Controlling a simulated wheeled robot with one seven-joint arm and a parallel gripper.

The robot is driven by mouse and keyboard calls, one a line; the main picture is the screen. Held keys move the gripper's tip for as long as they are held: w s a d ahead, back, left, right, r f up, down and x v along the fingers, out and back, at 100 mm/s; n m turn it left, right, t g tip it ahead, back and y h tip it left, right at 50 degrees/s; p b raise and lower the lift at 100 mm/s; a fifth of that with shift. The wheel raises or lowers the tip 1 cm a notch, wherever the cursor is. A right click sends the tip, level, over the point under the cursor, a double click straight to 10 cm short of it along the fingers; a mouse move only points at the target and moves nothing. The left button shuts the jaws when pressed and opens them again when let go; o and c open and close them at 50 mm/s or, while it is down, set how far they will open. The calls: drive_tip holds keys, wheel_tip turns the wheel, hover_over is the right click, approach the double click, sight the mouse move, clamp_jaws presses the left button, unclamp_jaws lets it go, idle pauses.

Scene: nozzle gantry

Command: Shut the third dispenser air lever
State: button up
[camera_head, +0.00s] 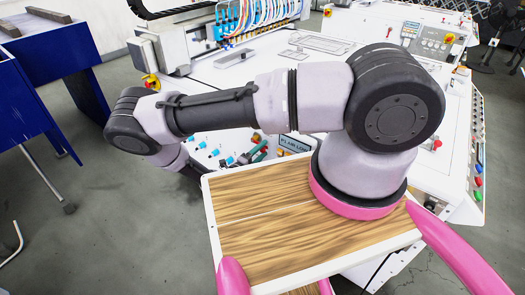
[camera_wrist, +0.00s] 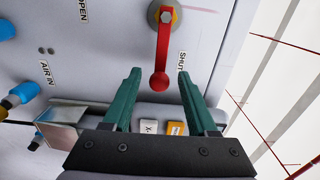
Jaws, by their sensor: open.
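Whether the fingertips reach the lever's depth I cannot tell. The lever cannot be made out there.
Blue fittings and an AIR IN label (camera_wrist: 46,72) sit on the panel's left. A metal bracket (camera_wrist: 62,118) and a white and an orange button (camera_wrist: 175,128) lie below the lever. A blue cart (camera_head: 60,50) stands at the left, with open floor between.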

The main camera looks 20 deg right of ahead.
drive_tip(key=v, duration=1)
drive_tip(key=shift+a, duration=0.1)
